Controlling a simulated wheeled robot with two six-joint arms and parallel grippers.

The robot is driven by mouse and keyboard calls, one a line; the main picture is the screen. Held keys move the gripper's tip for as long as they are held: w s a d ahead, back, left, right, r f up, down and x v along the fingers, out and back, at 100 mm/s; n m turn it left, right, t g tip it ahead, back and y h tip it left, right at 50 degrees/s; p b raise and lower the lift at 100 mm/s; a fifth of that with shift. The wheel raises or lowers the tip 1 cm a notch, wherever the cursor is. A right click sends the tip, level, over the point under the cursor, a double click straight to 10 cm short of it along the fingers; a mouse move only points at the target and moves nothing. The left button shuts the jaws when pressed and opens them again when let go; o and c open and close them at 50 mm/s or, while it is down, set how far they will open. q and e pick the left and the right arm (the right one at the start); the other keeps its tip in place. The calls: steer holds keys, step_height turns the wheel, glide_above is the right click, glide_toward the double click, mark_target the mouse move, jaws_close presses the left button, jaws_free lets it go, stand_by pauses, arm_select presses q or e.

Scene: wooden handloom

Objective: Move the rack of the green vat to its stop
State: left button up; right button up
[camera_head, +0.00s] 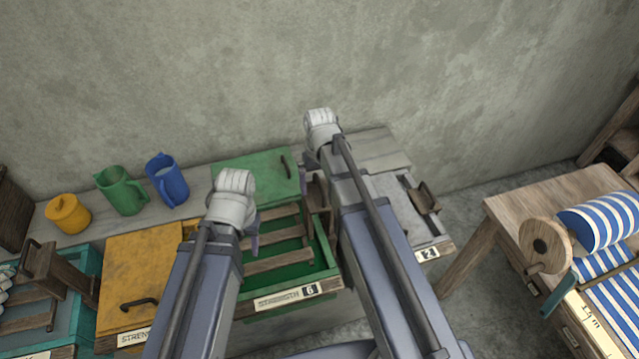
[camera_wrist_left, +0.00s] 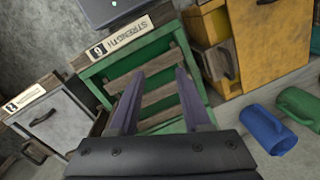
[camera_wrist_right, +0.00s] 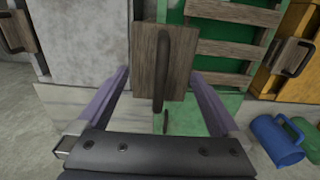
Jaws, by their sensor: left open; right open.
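The green vat (camera_head: 290,284), labelled STRENGTH 6, stands open in the middle of the head view. Its rack has wooden slats (camera_head: 279,262) across the inside; they also show in the left wrist view (camera_wrist_left: 163,97). The rack's wooden grip block with a dark handle (camera_wrist_right: 150,75) is at the vat's side next to the grey vat. My right gripper (camera_wrist_right: 158,74) is open, its fingers on either side of this block, with no clear contact. My left gripper (camera_wrist_left: 160,72) is open and empty over the slats. In the head view my arms hide much of both grippers.
The green lid (camera_head: 250,172) lies behind the vat. A grey vat (camera_head: 395,190) is to the right; a yellow-lidded vat (camera_head: 140,270) and a teal vat (camera_head: 88,265) are to the left. Blue (camera_head: 168,182) and green (camera_head: 122,192) jugs stand behind. A loom table (camera_head: 515,210) is further right.

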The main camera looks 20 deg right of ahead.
steer(key=shift+r, duration=0.1)
step_height(320, 180, up, 7)
steer(key=p, duration=0.7)
steer(key=shift+a, duration=0.1)
steer(key=s+a+f+n+h+b, duration=0.1)
steer(key=s+a+f+n+b, duration=0.2)
steer(key=s+a, duration=0.7)
steer(key=s+f+b, duration=0.2)
steer(key=s, duration=0.2)
steer(key=shift+s+a+f, duration=0.15)
steer(key=shift+s+f, duration=0.05)
steer(key=shift+f, duration=0.05)
